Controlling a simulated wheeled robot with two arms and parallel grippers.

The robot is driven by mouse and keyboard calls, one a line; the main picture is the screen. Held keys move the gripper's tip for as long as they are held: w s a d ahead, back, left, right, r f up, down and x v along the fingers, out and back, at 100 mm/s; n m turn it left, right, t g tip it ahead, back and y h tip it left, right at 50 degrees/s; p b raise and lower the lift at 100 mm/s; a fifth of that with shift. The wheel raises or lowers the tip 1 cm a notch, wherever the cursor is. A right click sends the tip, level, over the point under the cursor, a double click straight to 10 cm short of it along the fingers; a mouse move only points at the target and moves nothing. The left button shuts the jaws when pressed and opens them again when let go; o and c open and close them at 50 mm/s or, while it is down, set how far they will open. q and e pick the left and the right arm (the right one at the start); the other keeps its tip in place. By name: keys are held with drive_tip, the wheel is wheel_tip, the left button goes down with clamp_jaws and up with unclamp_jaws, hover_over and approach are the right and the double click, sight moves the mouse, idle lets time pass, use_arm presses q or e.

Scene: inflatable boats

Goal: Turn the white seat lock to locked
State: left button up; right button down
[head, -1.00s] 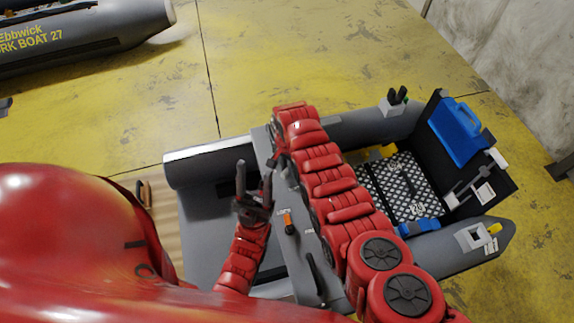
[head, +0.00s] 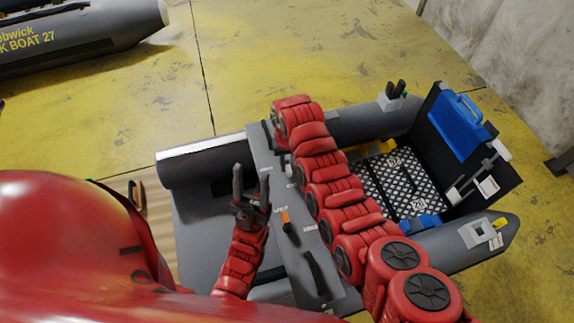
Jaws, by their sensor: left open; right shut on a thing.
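The grey seat bench (head: 298,262) runs across the boat, with small white labels along its top. An orange lever (head: 286,218) and a black handle (head: 316,272) show on it. I cannot make out the white seat lock; my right arm covers part of the bench's far end. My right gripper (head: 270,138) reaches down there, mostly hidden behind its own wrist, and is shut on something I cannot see. My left gripper (head: 251,182) is open and empty, fingers apart and pointing away, over the bench's left edge, beside the orange lever.
The grey inflatable boat (head: 345,130) holds a patterned black-and-white mat (head: 405,186), a blue case (head: 457,128) and yellow and blue items. A second boat (head: 85,40) lies at the upper left. Bare yellow floor (head: 290,50) lies beyond. A wooden slat (head: 152,195) is at left.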

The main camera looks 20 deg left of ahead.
sight(288, 165)
drive_tip(key=shift+n, duration=0.6)
drive_tip(key=c, duration=0.8)
unclamp_jaws()
drive_tip(key=shift+o, duration=0.2)
drive_tip(key=shift+w+r+b, duration=0.1)
drive_tip(key=shift+r+b, duration=0.35)
drive_tip(key=shift+r, duration=0.1)
wheel_tip(288, 165, up, 3)
drive_tip(key=shift+r+b, duration=0.15)
drive_tip(key=shift+b, duration=0.5)
wheel_tip(288, 165, up, 13)
drive_tip(key=p, duration=0.2)
